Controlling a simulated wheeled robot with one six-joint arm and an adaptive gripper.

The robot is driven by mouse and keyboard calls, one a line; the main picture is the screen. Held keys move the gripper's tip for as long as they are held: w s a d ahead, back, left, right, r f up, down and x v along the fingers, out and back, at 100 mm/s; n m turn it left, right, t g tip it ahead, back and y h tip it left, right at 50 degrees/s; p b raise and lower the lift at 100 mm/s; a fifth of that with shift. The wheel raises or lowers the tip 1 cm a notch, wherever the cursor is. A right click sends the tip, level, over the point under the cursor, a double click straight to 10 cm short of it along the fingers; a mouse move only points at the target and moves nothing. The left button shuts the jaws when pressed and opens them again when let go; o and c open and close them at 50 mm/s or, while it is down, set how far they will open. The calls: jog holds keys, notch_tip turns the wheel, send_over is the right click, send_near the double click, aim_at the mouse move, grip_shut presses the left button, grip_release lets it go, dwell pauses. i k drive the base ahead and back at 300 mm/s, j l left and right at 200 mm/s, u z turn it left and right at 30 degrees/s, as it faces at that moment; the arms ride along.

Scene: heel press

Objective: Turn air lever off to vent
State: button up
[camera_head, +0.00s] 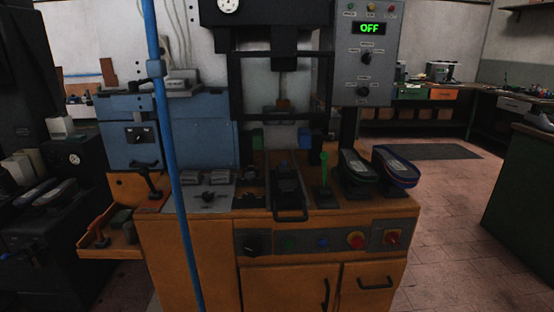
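A blue vertical pipe (167,130) runs from top to bottom of the view at the left, in front of the press. A small dark fitting with a short handle (149,75) sits on this pipe near the top; it looks like the air lever, but its position and any marking are too dark and small to read. The press's grey control box (366,75) shows a green "OFF" on its display (369,29). My gripper is not in view.
The orange press bench (200,238) carries a black-handled tray (290,190), a green upright lever (324,170) and two shoe-like pieces (396,167). An open orange drawer (110,240) juts out at the left. Tiled floor (450,210) is clear at the right.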

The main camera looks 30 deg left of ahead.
aim_at(144, 171)
jog(key=u, duration=2.15)
jog(key=i+l+u, duration=0.2)
jog(key=i+l, duration=0.25)
jog(key=i, duration=0.15)
